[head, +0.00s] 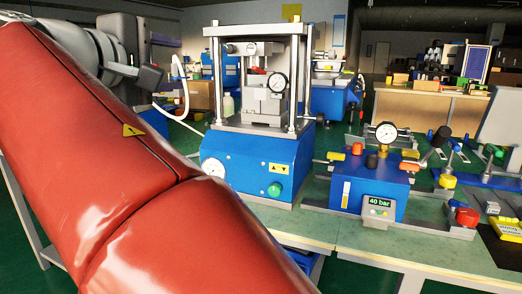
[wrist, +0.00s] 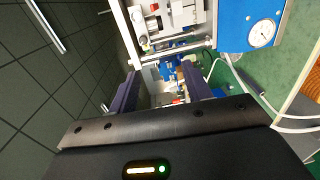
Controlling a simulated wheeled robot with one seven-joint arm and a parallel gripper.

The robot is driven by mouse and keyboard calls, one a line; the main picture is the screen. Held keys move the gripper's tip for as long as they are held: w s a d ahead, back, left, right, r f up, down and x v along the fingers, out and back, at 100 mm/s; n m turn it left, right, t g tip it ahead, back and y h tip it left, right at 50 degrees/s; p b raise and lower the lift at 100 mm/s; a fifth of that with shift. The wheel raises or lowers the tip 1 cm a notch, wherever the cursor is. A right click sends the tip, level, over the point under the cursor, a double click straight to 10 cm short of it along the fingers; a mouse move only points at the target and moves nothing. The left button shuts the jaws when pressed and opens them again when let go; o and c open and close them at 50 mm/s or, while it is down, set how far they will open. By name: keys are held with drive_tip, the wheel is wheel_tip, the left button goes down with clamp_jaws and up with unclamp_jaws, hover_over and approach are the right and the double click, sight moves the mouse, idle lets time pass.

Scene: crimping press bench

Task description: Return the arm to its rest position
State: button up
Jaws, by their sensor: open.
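My arm crosses the left of the head view under a red padded cover, with its grey end links at the upper left. My gripper (wrist: 162,84) shows in the wrist view with its two dark fingers spread apart. Nothing is held between them; only distant background shows in the gap. In the wrist view the room appears tilted. The gripper is to the left of the press in the head view, but its fingertips cannot be made out clearly there.
The blue crimping press (head: 258,160) with its steel frame stands on the green bench (head: 390,243). It also shows in the wrist view (wrist: 244,22). A blue hydraulic unit (head: 376,186) with gauge and 40 bar display (head: 379,204) stands to its right. Another bench (head: 425,105) stands behind.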

drive_tip(key=w+d+f+m+g+y, duration=0.1)
drive_tip(key=w+d+f+g, duration=0.15)
drive_tip(key=d+f, duration=0.2)
drive_tip(key=w+d+f+g, duration=0.1)
drive_tip(key=w+d+f, duration=0.3)
drive_tip(key=d, duration=0.2)
drive_tip(key=s+d+f+m+g+y, duration=0.1)
drive_tip(key=d+f+m+g+y, duration=0.2)
drive_tip(key=d+f, duration=0.8)
drive_tip(key=s+d+f+m+g+y, duration=0.1)
drive_tip(key=s+d+f+m, duration=0.3)
drive_tip(key=s+f, duration=0.6)
drive_tip(key=s+d+f+m+g+y, duration=0.1)
drive_tip(key=s+d+f+m, duration=0.3)
drive_tip(key=s+f, duration=0.7)
drive_tip(key=shift+s+d+f+m+g+y, duration=0.15)
drive_tip(key=shift+s+d+m+g+y, duration=0.15)
drive_tip(key=shift+s+m+g, duration=0.35)
drive_tip(key=shift+w, duration=0.15)
drive_tip(key=shift+c, duration=0.3)
